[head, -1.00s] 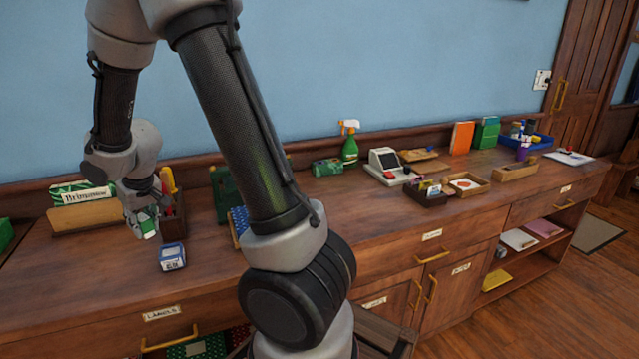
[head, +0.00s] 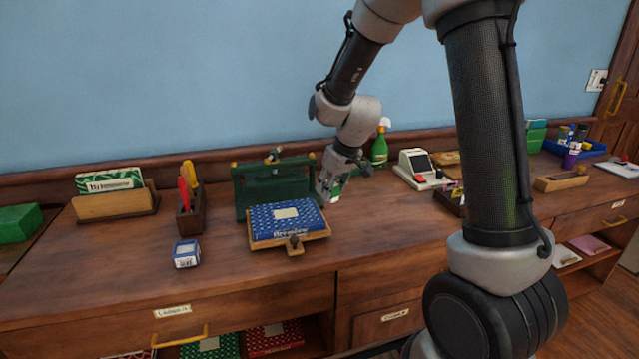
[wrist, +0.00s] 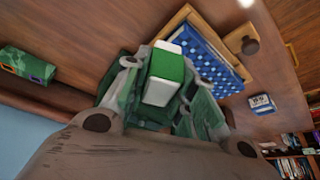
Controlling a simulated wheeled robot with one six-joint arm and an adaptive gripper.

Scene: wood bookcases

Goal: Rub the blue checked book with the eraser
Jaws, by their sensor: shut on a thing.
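The blue checked book (head: 262,226) lies flat on a wooden tray with a front knob (head: 294,243), in front of a green stand. A pale label and lettering show on its cover. My gripper (head: 331,188) is just right of the book's far side and above the counter. It is shut on the eraser (wrist: 167,72), a green and white block seen clearly between the fingers in the wrist view. The book also shows in the wrist view (wrist: 203,50), beyond the eraser, with a gap that I cannot measure.
The green stand (head: 250,187) rises close behind the book. A small blue and white box (head: 186,254) and a holder with red and yellow items (head: 190,217) stand left. A green spray bottle (head: 380,150) is behind my gripper. The counter front is clear.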

